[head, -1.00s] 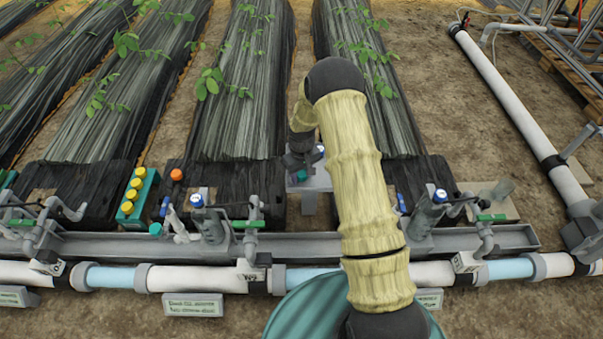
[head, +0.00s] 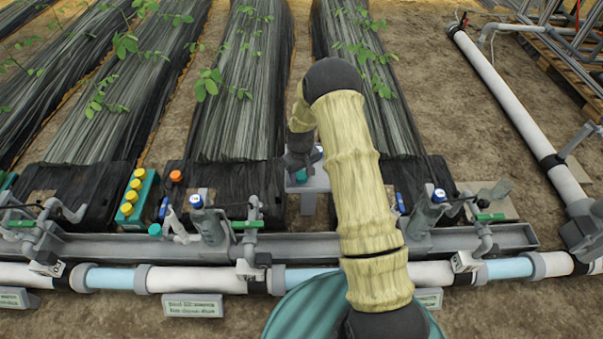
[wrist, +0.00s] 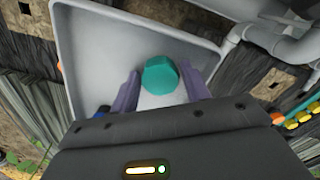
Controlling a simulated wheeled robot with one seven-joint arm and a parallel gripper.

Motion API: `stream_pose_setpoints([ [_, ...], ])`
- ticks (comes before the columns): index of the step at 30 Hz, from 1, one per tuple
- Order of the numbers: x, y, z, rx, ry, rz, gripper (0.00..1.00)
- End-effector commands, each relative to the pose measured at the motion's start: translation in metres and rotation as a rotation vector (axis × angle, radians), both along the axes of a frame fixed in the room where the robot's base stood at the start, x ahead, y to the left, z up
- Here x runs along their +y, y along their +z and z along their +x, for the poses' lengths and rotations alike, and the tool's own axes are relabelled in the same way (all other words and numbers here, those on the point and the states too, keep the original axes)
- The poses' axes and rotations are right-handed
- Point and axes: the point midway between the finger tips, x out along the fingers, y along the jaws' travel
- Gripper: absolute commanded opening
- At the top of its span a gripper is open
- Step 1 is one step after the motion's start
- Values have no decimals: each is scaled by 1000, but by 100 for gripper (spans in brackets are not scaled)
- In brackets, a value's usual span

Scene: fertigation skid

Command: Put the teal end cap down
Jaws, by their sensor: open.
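The teal end cap (wrist: 160,75) lies in a pale grey tray (wrist: 85,45) in the wrist view. A whitish patch shows just below it. My gripper (wrist: 160,68) is open, with one finger to the left of the cap and one to the right. I cannot tell whether either finger touches it. In the head view the teal end cap (head: 301,176) shows small on the grey tray (head: 318,183), under my gripper (head: 300,164), whose fingers are mostly hidden.
A teal block with several yellow caps (head: 130,197), an orange cap (head: 176,176) and another teal piece (head: 155,230) stand to the left. A white pipe (head: 210,279) runs in front.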

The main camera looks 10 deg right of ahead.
Motion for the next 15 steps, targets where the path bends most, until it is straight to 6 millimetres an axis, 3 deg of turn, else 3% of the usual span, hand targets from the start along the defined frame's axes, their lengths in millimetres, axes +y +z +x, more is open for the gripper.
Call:
stream_pose_setpoints([
  [1,11,-8,-3,5,1,16,62],
  [15,8,-3,-3,7,-5,17,62],
])
